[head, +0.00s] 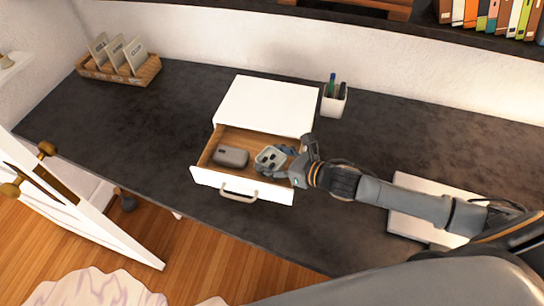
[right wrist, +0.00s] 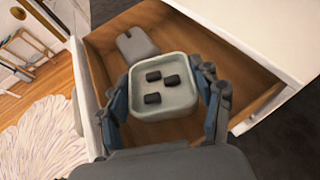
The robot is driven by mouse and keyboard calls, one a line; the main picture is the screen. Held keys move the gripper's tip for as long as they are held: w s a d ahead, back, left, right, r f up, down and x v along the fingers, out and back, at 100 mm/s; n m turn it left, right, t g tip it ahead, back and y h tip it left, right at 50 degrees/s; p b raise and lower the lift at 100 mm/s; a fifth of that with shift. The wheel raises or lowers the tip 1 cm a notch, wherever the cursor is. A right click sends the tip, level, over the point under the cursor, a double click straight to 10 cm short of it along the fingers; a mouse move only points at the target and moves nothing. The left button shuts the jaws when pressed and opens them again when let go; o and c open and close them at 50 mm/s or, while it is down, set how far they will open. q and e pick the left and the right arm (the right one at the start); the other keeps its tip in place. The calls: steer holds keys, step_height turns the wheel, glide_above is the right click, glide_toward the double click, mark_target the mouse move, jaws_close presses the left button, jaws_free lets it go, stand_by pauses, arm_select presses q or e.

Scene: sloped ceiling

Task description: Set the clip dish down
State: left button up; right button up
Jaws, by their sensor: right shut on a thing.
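The clip dish (head: 269,157) is a small pale grey-green square dish with several dark clips in it. It also shows in the right wrist view (right wrist: 163,104). My right gripper (head: 279,158) is shut on it, with a finger on either side of the dish in the right wrist view. The dish is at the right part of the open drawer (head: 215,181). I cannot tell whether it touches the drawer floor. A grey rounded object (head: 231,156) lies to its left inside the drawer. My left gripper is not in view.
The white drawer box (head: 266,103) stands on the dark desk (head: 170,110). A white pen cup (head: 334,104) is to its right, and a wooden card holder (head: 120,70) is at the far left. A white flat object (head: 405,226) lies under my right arm.

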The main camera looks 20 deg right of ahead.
steer(key=shift+f+b, duration=0.4)
steer(key=shift+f, duration=0.2)
steer(key=o, duration=1.2)
steer(key=shift+s+f, duration=0.1)
steer(key=shift+f, duration=0.05)
steer(key=shift+r+p, duration=0.35)
steer(key=shift+r, duration=0.1)
steer(key=shift+d+r, duration=0.1)
steer(key=shift+r, duration=0.2)
steer(key=b+v, duration=0.2)
steer(key=v, duration=0.9)
steer(key=shift+s+d+r, duration=0.15)
steer(key=shift+s+r, duration=0.05)
steer(key=shift+s, duration=0.05)
